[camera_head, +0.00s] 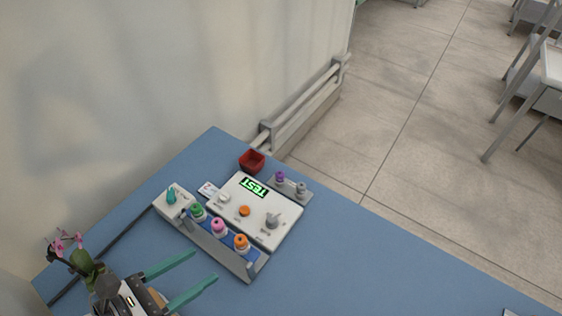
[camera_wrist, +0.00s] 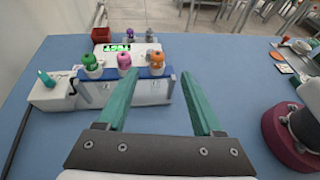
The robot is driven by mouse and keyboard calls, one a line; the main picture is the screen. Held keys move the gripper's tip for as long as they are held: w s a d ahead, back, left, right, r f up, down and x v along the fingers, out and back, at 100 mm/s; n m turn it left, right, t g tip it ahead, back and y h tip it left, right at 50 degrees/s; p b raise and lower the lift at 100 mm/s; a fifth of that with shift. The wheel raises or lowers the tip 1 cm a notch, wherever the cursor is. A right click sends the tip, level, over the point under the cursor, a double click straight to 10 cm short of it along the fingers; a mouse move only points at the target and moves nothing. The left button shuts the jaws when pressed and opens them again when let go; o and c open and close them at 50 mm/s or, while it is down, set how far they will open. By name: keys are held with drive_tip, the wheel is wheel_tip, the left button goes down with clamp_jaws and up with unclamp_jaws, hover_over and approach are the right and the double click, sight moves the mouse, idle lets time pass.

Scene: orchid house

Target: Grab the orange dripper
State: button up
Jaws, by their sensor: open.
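The orange dripper (camera_head: 241,241) stands upright at the right end of a row of drippers in the blue rack on the front of a white device. In the wrist view the orange dripper (camera_wrist: 157,61) sits beyond my fingers, between their lines. Left of it stand the pink dripper (camera_head: 219,226) and the green dripper (camera_head: 198,211). My gripper (camera_head: 205,268) has two green fingers, spread apart with nothing between them. It is in front of the rack, apart from it; the wrist view also shows the gripper (camera_wrist: 156,82).
The white device (camera_head: 258,207) has a lit green display and an orange knob. A teal item (camera_head: 171,196) stands in a white block at left. A red pot (camera_head: 252,160) is behind. A dark red round object (camera_wrist: 290,140) is at right.

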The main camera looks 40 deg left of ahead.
sight(241, 241)
drive_tip(key=f+x, duration=0.1)
drive_tip(key=x, duration=1.4)
drive_tip(key=shift+a, duration=0.3)
clamp_jaws()
